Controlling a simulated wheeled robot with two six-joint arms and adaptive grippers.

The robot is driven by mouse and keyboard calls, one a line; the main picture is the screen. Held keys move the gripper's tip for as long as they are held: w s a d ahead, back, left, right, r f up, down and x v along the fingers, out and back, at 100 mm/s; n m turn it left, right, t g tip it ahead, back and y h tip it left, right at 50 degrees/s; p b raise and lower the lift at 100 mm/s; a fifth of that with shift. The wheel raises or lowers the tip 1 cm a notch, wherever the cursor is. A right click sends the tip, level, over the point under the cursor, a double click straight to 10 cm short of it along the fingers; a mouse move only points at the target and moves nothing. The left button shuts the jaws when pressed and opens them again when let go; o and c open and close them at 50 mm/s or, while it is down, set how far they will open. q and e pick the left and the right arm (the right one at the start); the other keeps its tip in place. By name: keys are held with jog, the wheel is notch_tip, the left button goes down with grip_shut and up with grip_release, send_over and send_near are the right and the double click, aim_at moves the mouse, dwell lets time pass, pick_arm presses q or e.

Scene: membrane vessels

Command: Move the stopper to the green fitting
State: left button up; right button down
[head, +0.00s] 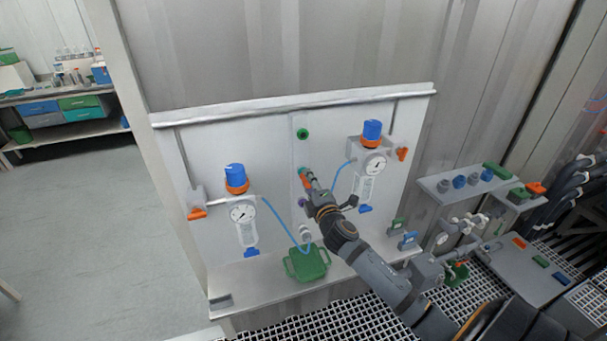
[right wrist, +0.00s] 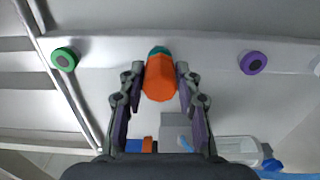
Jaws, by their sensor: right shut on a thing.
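The orange stopper (right wrist: 159,78) is between the fingers of my right gripper (right wrist: 154,80), which is shut on it. It also shows in the head view (head: 305,181). A teal fitting (right wrist: 159,51) on the wall strip shows right behind the stopper; I cannot tell whether the stopper is seated in it or just in front. The green fitting (head: 303,133) is a round knob higher on the same strip, with nothing on it. In the right wrist view the green fitting (right wrist: 64,59) is at the left. My left gripper is not in view.
A purple fitting (right wrist: 253,62) is on the strip, below the teal one in the head view. A green container (head: 306,264) with a blue hose stands on the ledge below. The wall between teal and green is clear.

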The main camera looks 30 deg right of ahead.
jog(key=shift+s+a+r, duration=0.1)
jog(key=shift+s+a, duration=0.05)
jog(key=shift+s, duration=0.5)
jog(key=shift+s+f, duration=0.15)
jog(key=shift+f, duration=0.05)
jog(key=shift+v, duration=1.55)
jog(key=shift+r, duration=0.1)
